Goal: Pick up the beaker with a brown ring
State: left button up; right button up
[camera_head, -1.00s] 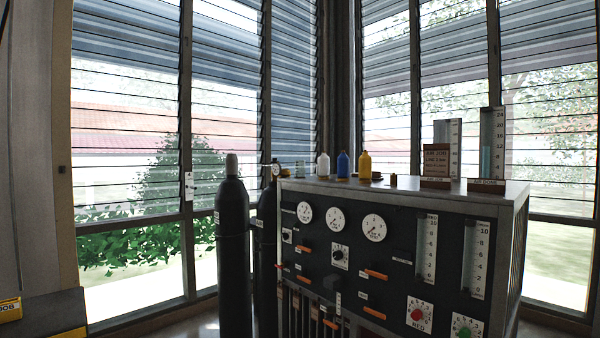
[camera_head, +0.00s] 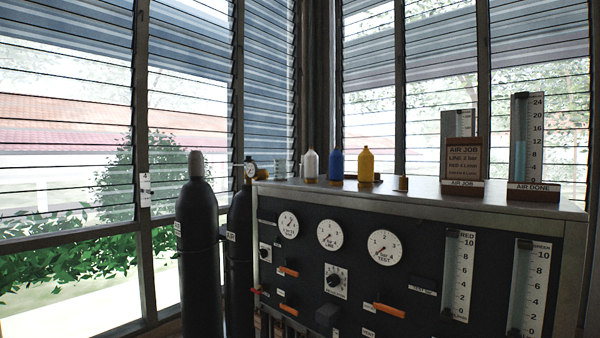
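No beaker with a brown ring can be made out clearly. A faint clear glass shape (camera_head: 280,169) stands at the back left of the console top, left of the white bottle (camera_head: 310,165). It may be a beaker, but it is too small and pale to tell, and no ring colour can be read. Neither of my grippers is in view.
A dark console (camera_head: 350,250) with dials and levers fills the front right. On its top stand a blue bottle (camera_head: 336,166), a yellow bottle (camera_head: 366,166), a small brown object (camera_head: 403,183) and signed gauges (camera_head: 527,140). Dark gas cylinders (camera_head: 199,255) stand left of it.

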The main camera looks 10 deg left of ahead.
aim_at(280, 165)
jog(key=i+j+z, duration=0.15)
jog(key=i+j, duration=0.15)
jog(key=i+j+z, duration=0.35)
jog(key=i+j, duration=0.35)
jog(key=i+j+z, duration=0.15)
jog(key=i+j, duration=0.15)
jog(key=j, duration=0.15)
jog(key=i+j+z, duration=0.2)
jog(key=j, duration=0.25)
jog(key=i+j+z, duration=0.15)
jog(key=i+j, duration=0.15)
jog(key=j, duration=0.15)
